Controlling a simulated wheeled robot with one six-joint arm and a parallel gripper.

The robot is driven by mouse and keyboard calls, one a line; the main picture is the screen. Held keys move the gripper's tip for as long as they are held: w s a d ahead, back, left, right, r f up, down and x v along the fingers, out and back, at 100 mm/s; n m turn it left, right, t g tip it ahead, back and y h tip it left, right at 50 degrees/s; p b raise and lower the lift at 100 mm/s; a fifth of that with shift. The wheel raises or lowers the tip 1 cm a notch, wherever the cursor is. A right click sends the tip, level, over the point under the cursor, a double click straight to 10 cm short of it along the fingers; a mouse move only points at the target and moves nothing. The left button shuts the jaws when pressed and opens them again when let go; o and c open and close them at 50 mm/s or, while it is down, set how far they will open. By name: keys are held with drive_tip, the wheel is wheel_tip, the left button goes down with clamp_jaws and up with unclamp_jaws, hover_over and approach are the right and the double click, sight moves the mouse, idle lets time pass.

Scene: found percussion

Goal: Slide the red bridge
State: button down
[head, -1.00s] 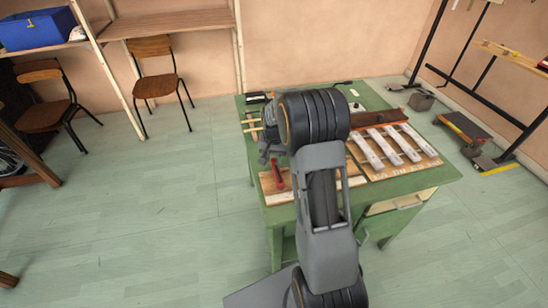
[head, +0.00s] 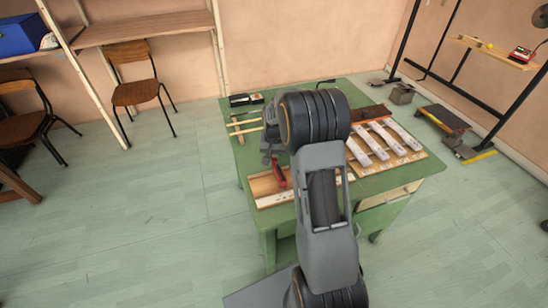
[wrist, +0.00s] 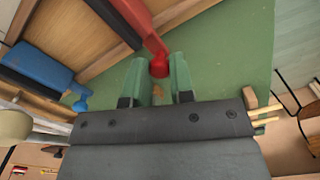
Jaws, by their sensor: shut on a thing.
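The red bridge (head: 281,176) lies across a shallow wooden tray (head: 267,199) at the table's near left edge. In the wrist view the red bridge (wrist: 143,22) is a bar with a dark side and a round red knob. My gripper (wrist: 159,76) has green fingertips on either side of that knob, shut on it. In the head view my arm hides most of the gripper and part of the tray. A blue bridge (wrist: 38,70) with a blue knob shows at left in the wrist view; I cannot make it out in the head view.
The green table (head: 372,187) also bears a board with several pale bars (head: 382,142) at right, wooden sticks (head: 245,127) and a black case (head: 245,99) behind. A chair (head: 140,85) stands at the back left. The floor left of the table is clear.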

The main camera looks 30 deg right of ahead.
drive_tip(key=shift+a, duration=0.25)
drive_tip(key=c, duration=1)
unclamp_jaws()
wheel_tip(320, 180, up, 14)
drive_tip(key=shift+f, duration=0.1)
drive_tip(key=shift+c, duration=0.3)
